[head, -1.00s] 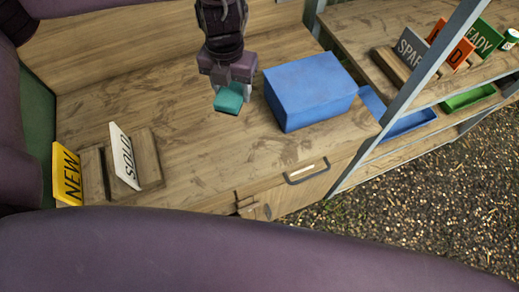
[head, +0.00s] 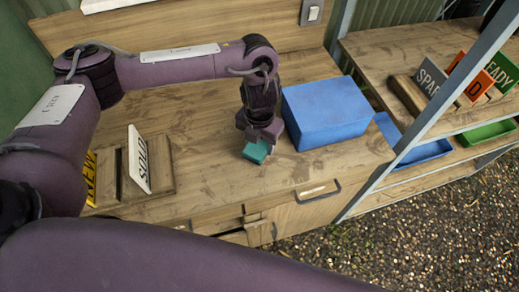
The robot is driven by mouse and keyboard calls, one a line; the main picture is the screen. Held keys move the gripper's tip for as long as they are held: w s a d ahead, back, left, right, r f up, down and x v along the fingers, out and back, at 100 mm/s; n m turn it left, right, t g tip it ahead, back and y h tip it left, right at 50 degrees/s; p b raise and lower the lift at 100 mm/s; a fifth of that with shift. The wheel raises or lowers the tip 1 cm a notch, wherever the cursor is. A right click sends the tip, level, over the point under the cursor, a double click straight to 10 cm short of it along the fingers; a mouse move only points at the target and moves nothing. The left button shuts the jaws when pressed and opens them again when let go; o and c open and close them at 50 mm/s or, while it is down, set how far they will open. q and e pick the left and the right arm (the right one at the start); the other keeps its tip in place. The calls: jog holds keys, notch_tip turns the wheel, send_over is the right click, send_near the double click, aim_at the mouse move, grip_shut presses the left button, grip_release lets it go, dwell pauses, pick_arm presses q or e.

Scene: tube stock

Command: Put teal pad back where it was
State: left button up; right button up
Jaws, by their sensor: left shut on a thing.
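The teal pad (head: 256,151) is a small block just above or on the wooden bench top, left of the blue box. My left gripper (head: 262,138) points down from above and is shut on the teal pad. Whether the pad touches the wood is hard to tell. My right gripper is not in view.
A blue box (head: 328,113) stands close to the right of my left gripper. A white SOLD sign (head: 138,160) and a yellow NEW sign (head: 90,178) stand at left. A shelf at right holds several signs and a green tray (head: 488,134). Bench top (head: 205,150) is clear between.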

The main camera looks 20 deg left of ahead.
aim_at(260, 151)
pick_arm(q)
jog(key=shift+f, duration=0.5)
notch_tip(260, 151, down, 2)
jog(key=shift+s+f+b, duration=0.1)
jog(key=shift+f+b, duration=0.1)
jog(key=shift+b, duration=0.2)
jog(key=shift+f, duration=0.6)
jog(key=o, duration=0.9)
jog(key=shift+r, duration=0.1)
jog(key=shift+o, duration=0.2)
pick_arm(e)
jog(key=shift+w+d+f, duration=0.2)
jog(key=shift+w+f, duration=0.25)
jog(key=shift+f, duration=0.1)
